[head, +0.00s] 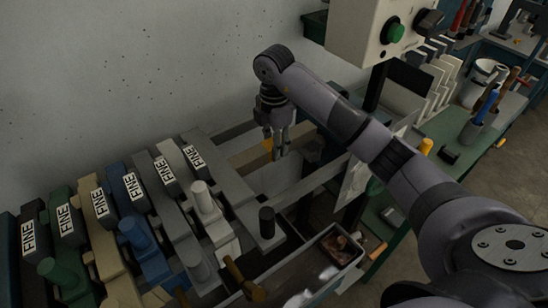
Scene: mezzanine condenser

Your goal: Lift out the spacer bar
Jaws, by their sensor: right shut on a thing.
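The spacer bar appears to be the brown bar (250,158) that lies slantwise across the gap in the dark frame, beyond the row of levers. My right gripper (277,153) reaches down from above and is shut on it, with bar showing on both sides of the fingers. A small orange-yellow patch shows beside the fingers. The fingers hide part of the bar, and I cannot tell whether it touches the frame. My left gripper is not in view.
Several coloured levers marked FINE, including a blue one (133,235), stand at the left. A grey rail (300,187) runs in front of the gap. A control box with a green button (394,33) hangs above right. A small parts tray (340,246) sits lower right.

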